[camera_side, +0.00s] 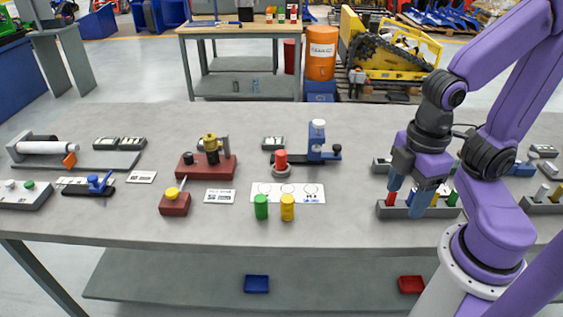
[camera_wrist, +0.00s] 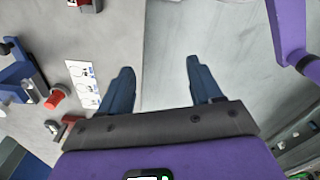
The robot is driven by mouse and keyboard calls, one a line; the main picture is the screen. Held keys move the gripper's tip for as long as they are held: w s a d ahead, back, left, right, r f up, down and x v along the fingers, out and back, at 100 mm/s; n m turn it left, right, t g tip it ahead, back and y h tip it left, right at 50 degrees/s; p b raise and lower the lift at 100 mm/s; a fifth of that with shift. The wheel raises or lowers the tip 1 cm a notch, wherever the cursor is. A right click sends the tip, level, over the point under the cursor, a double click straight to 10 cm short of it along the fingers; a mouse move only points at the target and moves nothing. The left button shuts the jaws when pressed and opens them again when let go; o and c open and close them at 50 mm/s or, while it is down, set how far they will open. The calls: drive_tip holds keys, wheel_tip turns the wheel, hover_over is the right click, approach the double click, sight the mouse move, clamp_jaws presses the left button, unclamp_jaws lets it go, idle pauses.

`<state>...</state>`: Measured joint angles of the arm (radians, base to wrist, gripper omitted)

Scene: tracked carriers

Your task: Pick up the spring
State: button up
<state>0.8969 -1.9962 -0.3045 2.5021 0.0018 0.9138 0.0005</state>
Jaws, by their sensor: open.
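I cannot make out a spring in either view; it may be hidden or too small to tell. My gripper (camera_side: 408,194) is at the right of the bench in the side view, fingers pointing down and apart, with nothing between them. It stands in front of or over a grey rack (camera_side: 385,209) holding a red peg (camera_side: 391,199) and green pegs (camera_side: 452,198); the gap to the rack is unclear. In the wrist view my gripper (camera_wrist: 160,68) is open and empty, its fingers on either side of the bench's edge.
On the bench (camera_side: 350,225) are a white card with circles (camera_side: 262,189), green (camera_side: 261,207) and yellow (camera_side: 287,207) cylinders, a red cylinder (camera_side: 281,159), a blue stand (camera_side: 318,140) and a dark red block fixture (camera_side: 207,168). The front middle is clear.

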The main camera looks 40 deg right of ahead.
drive_tip(key=n+t+h, duration=0.3)
drive_tip(key=n+h, duration=0.5)
drive_tip(key=h, duration=1)
hover_over(278, 155)
drive_tip(key=a, duration=0.2)
wheel_tip(278, 155, down, 8)
drive_tip(key=shift+s+d+f, duration=0.1)
drive_tip(key=shift+d+f, duration=0.05)
drive_tip(key=shift+f, duration=1.35)
drive_tip(key=shift+s+d+f, duration=0.1)
drive_tip(key=shift+f, duration=1.4)
drive_tip(key=shift+w+d+f, duration=0.15)
drive_tip(key=shift+d, duration=0.2)
drive_tip(key=d, duration=0.2)
drive_tip(key=w+d, duration=0.1)
drive_tip(key=d, duration=0.1)
drive_tip(key=shift+d, duration=0.15)
drive_tip(key=shift+s, duration=0.1)
clamp_jaws()
